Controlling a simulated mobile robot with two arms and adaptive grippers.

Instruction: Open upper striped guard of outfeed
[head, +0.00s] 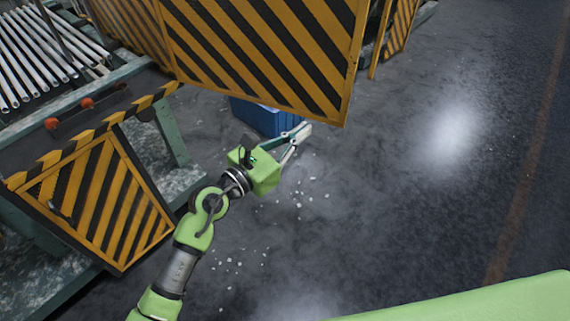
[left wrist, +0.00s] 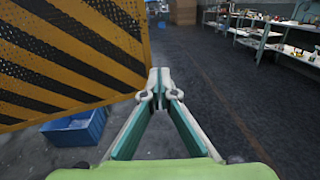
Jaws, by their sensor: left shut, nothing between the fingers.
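The upper striped guard (head: 255,45), a black and yellow panel, stands out from the machine at the top of the head view. Its near edge hangs over the floor. It also fills the upper left of the left wrist view (left wrist: 70,50). My left gripper (head: 304,130) is shut and empty, just below the guard's lower right corner in the head view. In the left wrist view its fingertips (left wrist: 159,78) lie to the right of the panel's edge; whether they touch it I cannot tell. My right gripper is out of view.
A lower striped guard (head: 95,200) hangs at the left of the head view. A blue crate (head: 258,117) stands on the floor under the upper guard. White bits are scattered on the floor; the right side is clear.

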